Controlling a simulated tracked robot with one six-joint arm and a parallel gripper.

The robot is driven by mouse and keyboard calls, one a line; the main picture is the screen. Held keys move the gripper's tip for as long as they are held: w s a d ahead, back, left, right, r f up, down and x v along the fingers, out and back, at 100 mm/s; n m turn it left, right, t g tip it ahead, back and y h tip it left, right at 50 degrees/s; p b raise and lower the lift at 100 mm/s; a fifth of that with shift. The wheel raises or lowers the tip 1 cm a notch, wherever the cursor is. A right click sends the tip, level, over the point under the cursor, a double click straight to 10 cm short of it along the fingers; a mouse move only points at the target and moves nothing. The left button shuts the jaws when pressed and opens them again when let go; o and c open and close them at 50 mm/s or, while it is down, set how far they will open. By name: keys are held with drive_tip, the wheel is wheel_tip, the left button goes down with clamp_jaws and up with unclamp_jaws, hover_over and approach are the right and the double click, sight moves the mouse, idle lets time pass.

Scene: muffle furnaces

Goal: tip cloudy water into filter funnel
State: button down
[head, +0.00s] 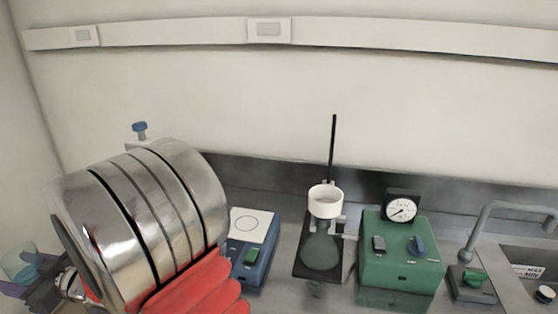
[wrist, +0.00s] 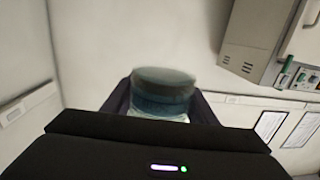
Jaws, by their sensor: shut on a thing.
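The white filter funnel (head: 325,209) sits upright on a flask (head: 321,252) on a dark stand base with a black rod, at the middle of the bench. My gripper (wrist: 160,108) is shut on a beaker (wrist: 163,92) with bluish-grey contents, its dark fingers on either side. In the head view the clear beaker (head: 20,258) shows at the far left edge, well left of the funnel and partly cut off. My arm hides part of the gripper there. The water level cannot be told.
A blue device with a white top (head: 252,226) stands left of the flask. A green pump box (head: 400,252) with a round gauge (head: 402,206) stands right of it. A tap (head: 510,207) and sink (head: 530,272) are at far right. My arm covers the bench's left side.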

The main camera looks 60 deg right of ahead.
drive_tip(key=shift+d, duration=0.1)
drive_tip(key=s+d+r+m+g+h, duration=0.1)
drive_tip(key=s+d+r+m+h, duration=0.3)
drive_tip(key=d, duration=0.8)
drive_tip(key=s+d+r+m+g+h, duration=0.1)
drive_tip(key=s+d+r+m+h, duration=0.2)
drive_tip(key=d+h, duration=0.65)
drive_tip(key=s+d+r+m+g+h, duration=0.1)
drive_tip(key=s+d+r+m+h, duration=0.25)
drive_tip(key=d, duration=1.15)
drive_tip(key=s+d+m+g+h, duration=0.2)
drive_tip(key=s+d, duration=0.4)
drive_tip(key=s, duration=0.5)
drive_tip(key=s+d+m+g+h, duration=0.2)
drive_tip(key=s+d+m+g, duration=0.3)
drive_tip(key=s, duration=0.6)
drive_tip(key=s+d+r+m+g+h, duration=0.1)
drive_tip(key=s+d+m+g, duration=0.2)
drive_tip(key=s+d+g, duration=0.3)
drive_tip(key=s+d, duration=0.1)
drive_tip(key=s, duration=0.4)
drive_tip(key=shift+s+m+h, duration=0.15)
drive_tip(key=shift+m+h, duration=0.2)
drive_tip(key=shift+h, duration=0.05)
drive_tip(key=shift+f, duration=0.25)
